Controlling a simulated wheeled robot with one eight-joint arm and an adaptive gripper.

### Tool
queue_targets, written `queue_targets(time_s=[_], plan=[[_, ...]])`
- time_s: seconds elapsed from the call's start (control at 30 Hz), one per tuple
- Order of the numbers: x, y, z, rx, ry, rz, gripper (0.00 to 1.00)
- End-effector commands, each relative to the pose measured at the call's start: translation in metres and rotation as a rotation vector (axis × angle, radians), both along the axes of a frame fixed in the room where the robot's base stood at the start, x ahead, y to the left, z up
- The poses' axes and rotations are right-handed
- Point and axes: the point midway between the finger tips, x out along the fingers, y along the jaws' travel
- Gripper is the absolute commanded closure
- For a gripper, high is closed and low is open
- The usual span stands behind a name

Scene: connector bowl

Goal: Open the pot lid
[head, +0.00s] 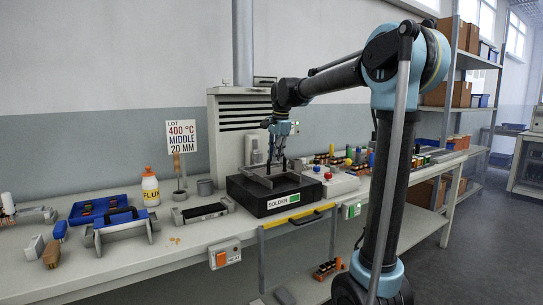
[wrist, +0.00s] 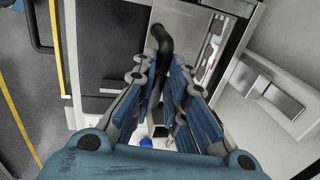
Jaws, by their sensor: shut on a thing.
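The solder pot is a black box (head: 250,199) labelled SOLDER near the front edge of the bench. Its grey metal lid (head: 260,181) is on top; whether it is raised at all I cannot tell. My gripper (head: 277,170) reaches down over the lid. In the wrist view my gripper (wrist: 169,65) is shut on a black bar, the lid's handle (wrist: 161,40), whose bent end shows between the fingers. The pale metal of the lid (wrist: 190,20) shows beyond it. The fingers hide the rest of the handle.
A yellow rail (head: 306,217) runs along the bench front below the pot. A lot sign (head: 183,135), a flux bottle (head: 151,190) and a grey tray (head: 202,211) stand to the left. A white box with red buttons (head: 335,183) stands close on the right.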

Motion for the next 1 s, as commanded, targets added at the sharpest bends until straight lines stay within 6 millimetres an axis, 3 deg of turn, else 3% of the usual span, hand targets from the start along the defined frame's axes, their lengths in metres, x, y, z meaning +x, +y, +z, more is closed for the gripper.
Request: queue_targets(time_s=[0.3, 0.67, 0.7, 0.8, 1.0], plan=[[-0.031, -0.022, 0.001, 0.000, 0.000, -0.001, 1.00], [-0.033, -0.024, 0.001, 0.001, -0.001, -0.001, 1.00], [-0.033, -0.024, 0.001, 0.001, -0.001, -0.001, 0.85], [-0.033, -0.024, 0.001, 0.000, 0.000, -0.001, 0.67], [-0.033, -0.024, 0.000, 0.000, 0.000, -0.001, 0.67]])
